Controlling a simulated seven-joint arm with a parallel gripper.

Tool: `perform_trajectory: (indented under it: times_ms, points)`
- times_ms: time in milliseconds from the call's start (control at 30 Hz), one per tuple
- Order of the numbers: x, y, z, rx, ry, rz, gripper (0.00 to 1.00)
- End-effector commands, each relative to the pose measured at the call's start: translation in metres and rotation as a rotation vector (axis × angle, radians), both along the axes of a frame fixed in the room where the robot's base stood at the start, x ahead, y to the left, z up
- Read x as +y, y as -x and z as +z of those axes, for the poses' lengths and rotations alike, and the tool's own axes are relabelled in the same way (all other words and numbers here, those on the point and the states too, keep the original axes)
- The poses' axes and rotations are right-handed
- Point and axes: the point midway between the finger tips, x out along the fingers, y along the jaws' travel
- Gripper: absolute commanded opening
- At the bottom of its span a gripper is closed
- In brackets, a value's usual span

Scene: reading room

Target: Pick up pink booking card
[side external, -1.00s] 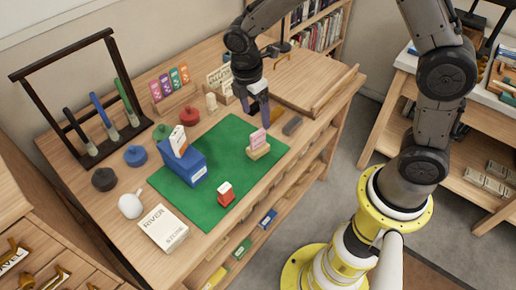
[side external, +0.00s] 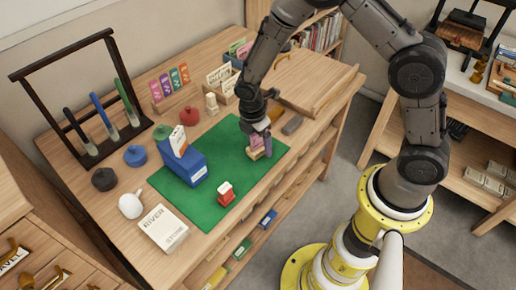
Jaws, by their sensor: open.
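The pink booking card (side external: 256,141) stands upright in a small wooden holder (side external: 254,155) near the right corner of the green mat (side external: 213,212). My gripper (side external: 259,147) is lowered over the card from above, with its fingers pointing down around or beside it. The fingers hide part of the card, and I cannot tell whether they touch it. The jaws are open.
A blue box (side external: 183,168) with a white card and a small red-and-white item (side external: 225,193) stand on the mat. A dark pen rack (side external: 90,150) stands at the back left.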

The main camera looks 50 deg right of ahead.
Motion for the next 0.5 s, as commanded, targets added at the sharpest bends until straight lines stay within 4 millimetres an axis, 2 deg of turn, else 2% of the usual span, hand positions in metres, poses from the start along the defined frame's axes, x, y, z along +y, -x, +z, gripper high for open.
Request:
perform_trajectory:
  times_ms: [100, 333, 500]
  points:
    - [-0.0011, -0.0001, -0.0070, -0.001, 0.000, 0.000, 0.85]
    - [-0.0011, -0.0002, -0.0073, -0.002, -0.001, 0.001, 0.83]
    - [-0.0009, -0.0002, -0.0071, -0.002, -0.001, 0.001, 0.53]
